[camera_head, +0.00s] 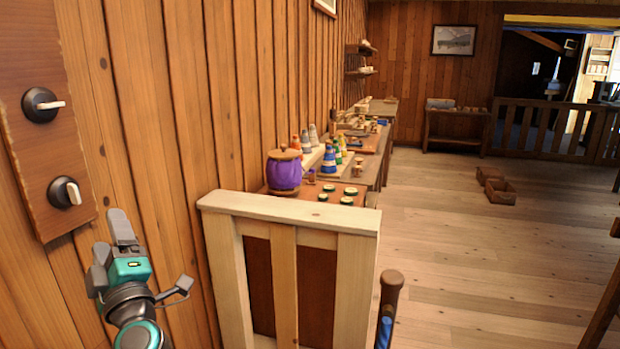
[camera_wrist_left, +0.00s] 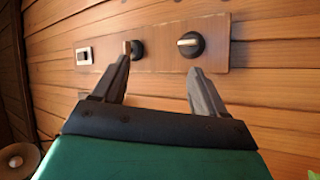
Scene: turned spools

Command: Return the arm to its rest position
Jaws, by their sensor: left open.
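My left gripper (camera_head: 118,255) is in the lower left of the head view, in front of the plank wall. Its jaws are open with nothing between them. In the left wrist view the two fingers (camera_wrist_left: 160,78) stand apart and point toward a brown wooden panel (camera_wrist_left: 165,58) on the wall. The panel carries a knob (camera_wrist_left: 137,49), a second knob (camera_wrist_left: 190,44) and a small switch (camera_wrist_left: 84,56). In the head view the panel (camera_head: 35,150) shows an upper knob (camera_head: 41,104) and a lower knob (camera_head: 64,192). My right gripper is not in view.
A pale wooden end panel (camera_head: 285,210) stands right of the gripper. Behind it a bench holds a purple spool (camera_head: 284,172), green discs (camera_head: 348,191) and coloured cones (camera_head: 329,160). Wooden boxes (camera_head: 499,191) lie on the floor. The middle floor (camera_head: 450,240) is clear.

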